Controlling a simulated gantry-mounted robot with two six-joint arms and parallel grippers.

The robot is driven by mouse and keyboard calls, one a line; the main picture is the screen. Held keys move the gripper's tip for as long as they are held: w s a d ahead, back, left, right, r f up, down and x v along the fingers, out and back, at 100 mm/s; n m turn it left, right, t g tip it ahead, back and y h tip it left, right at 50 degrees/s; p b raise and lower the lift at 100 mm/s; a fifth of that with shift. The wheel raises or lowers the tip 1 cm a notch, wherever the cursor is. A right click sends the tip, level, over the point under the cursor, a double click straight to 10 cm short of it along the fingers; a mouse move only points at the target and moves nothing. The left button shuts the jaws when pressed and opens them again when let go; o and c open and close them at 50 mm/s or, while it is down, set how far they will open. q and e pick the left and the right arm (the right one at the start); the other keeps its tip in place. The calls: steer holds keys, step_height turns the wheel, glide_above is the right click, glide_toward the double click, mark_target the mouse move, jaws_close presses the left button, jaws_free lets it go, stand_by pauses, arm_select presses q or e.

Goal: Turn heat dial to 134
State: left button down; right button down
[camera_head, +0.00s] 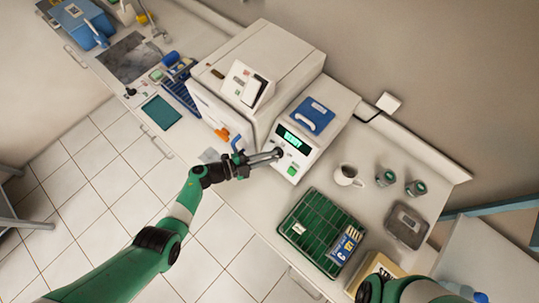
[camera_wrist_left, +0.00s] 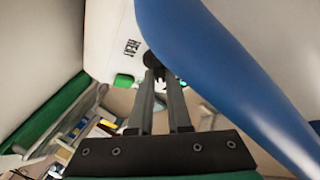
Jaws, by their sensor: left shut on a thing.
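A green-lit display (camera_head: 291,138) is above the fingertips. My right gripper's fingers are not in view.
A blue handle (camera_wrist_left: 225,65) passes close by the fingers on the right in the left wrist view. A large sterilizer (camera_head: 250,60) is behind.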

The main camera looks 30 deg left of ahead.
arm_select(q)
steer(key=shift+r+m+g, duration=0.1)
steer(key=shift+m+g, duration=0.2)
steer(key=shift+m, duration=0.2)
steer(key=c, duration=0.9)
jaws_free()
steer(key=shift+o, duration=0.2)
steer(key=p+v, duration=0.3)
steer(key=v, duration=0.8)
steer(key=shift+s+a, duration=0.2)
